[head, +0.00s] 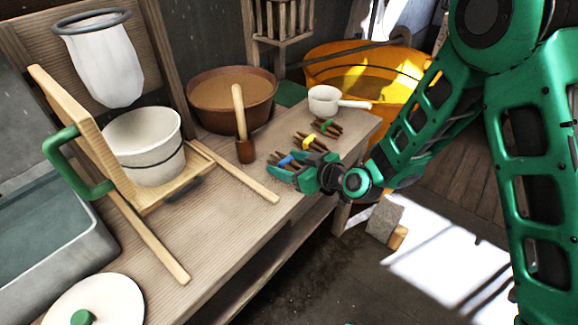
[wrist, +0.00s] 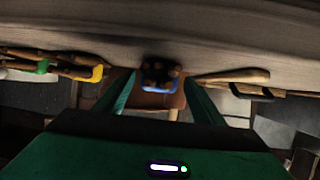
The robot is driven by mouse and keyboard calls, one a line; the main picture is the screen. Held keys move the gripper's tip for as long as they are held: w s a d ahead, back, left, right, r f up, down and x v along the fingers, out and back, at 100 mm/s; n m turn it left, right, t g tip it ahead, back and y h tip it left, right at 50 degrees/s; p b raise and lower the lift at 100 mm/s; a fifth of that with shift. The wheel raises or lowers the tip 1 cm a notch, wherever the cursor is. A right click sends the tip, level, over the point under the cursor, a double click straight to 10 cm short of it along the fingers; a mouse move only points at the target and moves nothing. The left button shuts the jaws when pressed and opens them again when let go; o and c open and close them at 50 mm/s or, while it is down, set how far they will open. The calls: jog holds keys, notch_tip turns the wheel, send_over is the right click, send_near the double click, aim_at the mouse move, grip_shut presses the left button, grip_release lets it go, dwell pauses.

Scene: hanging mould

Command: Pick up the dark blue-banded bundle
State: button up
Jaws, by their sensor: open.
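The dark bundle with the blue band (head: 287,160) lies on the wooden bench top, nearest of three banded bundles. In the wrist view the blue-banded bundle (wrist: 159,78) is seen end-on between my fingers. My gripper (head: 292,177) is open, low over the bench at the bundle, with a finger to each side of it. In the wrist view my gripper (wrist: 158,90) shows both green fingers apart, with gaps beside the bundle. Whether the fingers touch it cannot be told.
The yellow-banded bundle (head: 313,143) and the green-banded bundle (head: 327,127) lie just beyond. A white ladle (head: 325,100) is at the bench corner. A wooden mallet (head: 242,130) and a brown basin (head: 229,95) stand to the left.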

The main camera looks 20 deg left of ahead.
jog(key=shift+c, duration=0.2)
jog(key=c, duration=1.2)
jog(key=shift+o, duration=0.2)
